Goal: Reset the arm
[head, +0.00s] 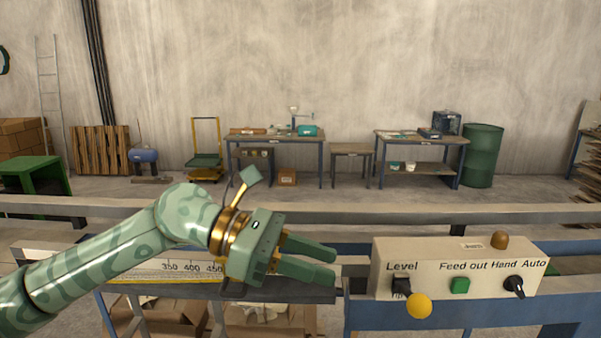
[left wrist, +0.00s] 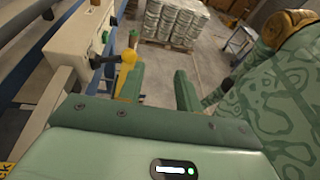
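My left arm comes in from the left in the head view. Its green gripper (head: 325,264) is held over the machine's front rail, just left of the control box (head: 455,258). The two fingers are apart with a gap between them, and nothing is seen in the gap. In the left wrist view the gripper (left wrist: 158,88) also shows its fingers apart and empty. The yellow ball knob (head: 418,305) on the control box is to the right of the fingertips and apart from them; it also shows in the left wrist view (left wrist: 129,57). My right gripper is not seen in the head view.
The box carries a green button (head: 460,285), a black rotary switch (head: 514,285) and an orange-brown dome (head: 499,240). A ruler scale (head: 170,268) runs behind my arm. Cardboard boxes (head: 270,318) lie below. Workbenches (head: 275,140) and a green drum (head: 481,155) stand far back.

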